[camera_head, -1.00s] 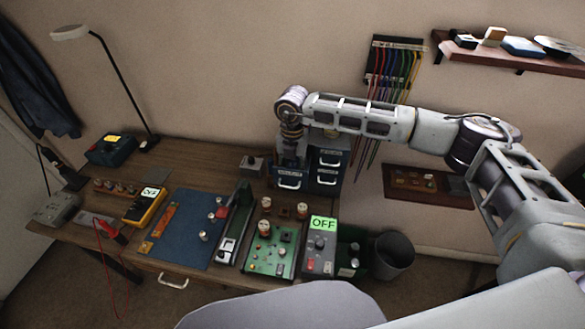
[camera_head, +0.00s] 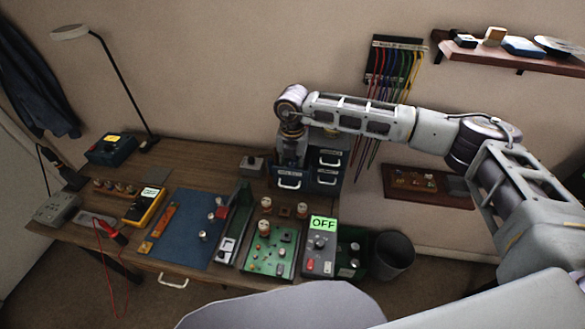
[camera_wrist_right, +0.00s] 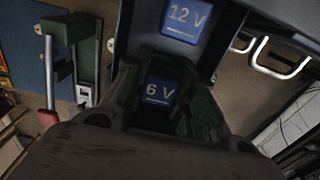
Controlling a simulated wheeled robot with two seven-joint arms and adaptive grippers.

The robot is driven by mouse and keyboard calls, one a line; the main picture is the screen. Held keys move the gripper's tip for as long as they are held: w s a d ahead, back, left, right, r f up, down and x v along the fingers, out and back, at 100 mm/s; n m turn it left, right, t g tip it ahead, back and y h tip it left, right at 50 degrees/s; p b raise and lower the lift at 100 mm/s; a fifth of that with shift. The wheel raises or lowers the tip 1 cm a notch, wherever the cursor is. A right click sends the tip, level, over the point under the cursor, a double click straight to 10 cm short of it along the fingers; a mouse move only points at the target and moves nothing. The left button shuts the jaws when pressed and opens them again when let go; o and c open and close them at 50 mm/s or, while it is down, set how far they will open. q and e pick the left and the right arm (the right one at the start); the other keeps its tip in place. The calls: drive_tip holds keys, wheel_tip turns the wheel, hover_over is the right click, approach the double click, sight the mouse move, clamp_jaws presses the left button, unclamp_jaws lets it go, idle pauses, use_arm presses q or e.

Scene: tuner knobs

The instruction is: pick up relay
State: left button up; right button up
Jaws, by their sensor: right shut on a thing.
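A relay with a blue "6 V" label (camera_wrist_right: 160,91) sits between the dark fingers of my right gripper (camera_wrist_right: 168,105) in the right wrist view. The gripper is shut on it. A second blue label reading "12 V" (camera_wrist_right: 186,18) lies just beyond it. In the head view my right gripper (camera_head: 290,152) points down at the open left drawer (camera_head: 288,183) of the small cabinet. The relay is hidden there by the gripper and drawer. I cannot tell whether the relay is clear of the drawer floor. My left gripper is not in view.
The cabinet's other drawers (camera_head: 328,168) stand close on the right. A green board (camera_head: 270,258), a grey box showing OFF (camera_head: 320,250), a blue mat (camera_head: 190,235) and a yellow meter (camera_head: 146,207) cover the table's front. A bin (camera_head: 392,255) stands right of the table.

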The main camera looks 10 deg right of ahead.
sight(293, 165)
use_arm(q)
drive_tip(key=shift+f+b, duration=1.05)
use_arm(e)
drive_tip(key=shift+r, duration=4.95)
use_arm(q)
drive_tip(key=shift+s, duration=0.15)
use_arm(e)
drive_tip(key=shift+s+f, duration=0.1)
drive_tip(key=shift+s, duration=0.05)
